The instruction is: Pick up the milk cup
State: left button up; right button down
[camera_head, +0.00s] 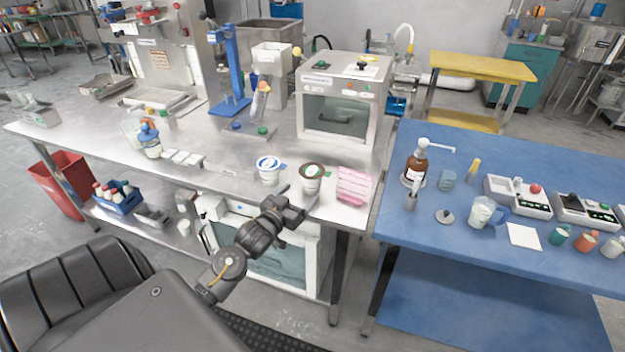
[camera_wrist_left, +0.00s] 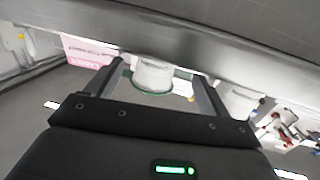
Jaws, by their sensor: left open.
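Two white cups stand near the front edge of the steel table. One has a blue and white lid (camera_head: 268,165); the other has a brown rim and a green mark on its lid (camera_head: 312,170). I cannot read which is the milk cup. My left gripper (camera_head: 298,199) is open and empty, just in front of the brown-rimmed cup. In the left wrist view, that white cup (camera_wrist_left: 153,76) shows between and beyond the open fingers (camera_wrist_left: 158,74). The other cup (camera_wrist_left: 240,99) is to its right there. My right gripper is not in view.
A pink package (camera_head: 354,187) stands right beside the brown-rimmed cup. Behind the cups is a boxy steel oven (camera_head: 340,115). The table's front edge lies close to my gripper. A blue table (camera_head: 455,240) with bottles and scales is on the right.

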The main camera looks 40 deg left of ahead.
aim_at(307, 188)
pick_arm(q)
jog(key=shift+w+r, duration=0.2)
jog(key=shift+w, duration=0.15)
jog(key=w, duration=0.3)
jog(key=w+p, duration=0.1)
jog(key=shift+w+a+f, duration=0.2)
jog(key=shift+f, duration=0.1)
jog(key=shift+c, duration=0.2)
jog(key=c, duration=1.4)
